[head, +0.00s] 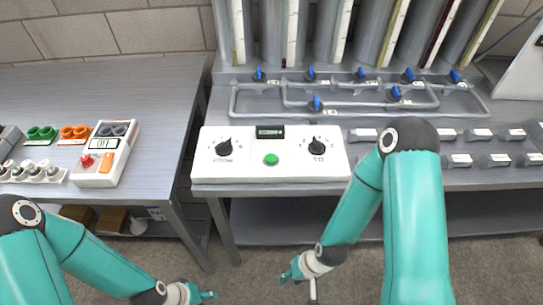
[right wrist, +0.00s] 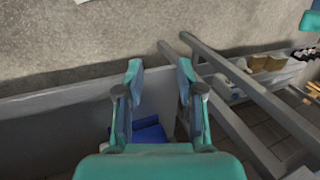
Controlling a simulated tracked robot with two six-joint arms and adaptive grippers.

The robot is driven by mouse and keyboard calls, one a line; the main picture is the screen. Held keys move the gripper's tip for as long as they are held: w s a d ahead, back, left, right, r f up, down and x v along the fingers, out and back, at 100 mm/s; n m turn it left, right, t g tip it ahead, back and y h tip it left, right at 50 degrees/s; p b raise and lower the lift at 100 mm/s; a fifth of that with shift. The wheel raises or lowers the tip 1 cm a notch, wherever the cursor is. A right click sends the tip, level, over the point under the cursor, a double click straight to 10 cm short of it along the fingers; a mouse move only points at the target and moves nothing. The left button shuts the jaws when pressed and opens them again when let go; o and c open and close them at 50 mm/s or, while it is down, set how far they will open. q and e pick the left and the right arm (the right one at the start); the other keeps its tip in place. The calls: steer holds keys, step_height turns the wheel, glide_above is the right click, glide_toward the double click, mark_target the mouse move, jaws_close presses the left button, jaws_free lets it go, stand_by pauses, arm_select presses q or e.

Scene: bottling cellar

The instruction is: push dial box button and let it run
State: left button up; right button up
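The white dial box (head: 270,179) sits at the front of the right-hand bench in the head view. The display text is too small to read. My right gripper (head: 300,279) is below and in front of the box, apart from it. In the right wrist view it is open and empty (right wrist: 160,78). My left gripper (head: 198,294) is low at the bottom edge, partly cut off, touching no box.
Pipes with blue valves (head: 361,74) run behind the box, below tall grey tanks. Several grey labelled blocks (head: 447,134) stand right of it. The left bench (head: 150,90) holds a white box with a red button (head: 87,161). A gap separates the benches.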

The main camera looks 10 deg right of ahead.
jaws_close()
stand_by(1.4)
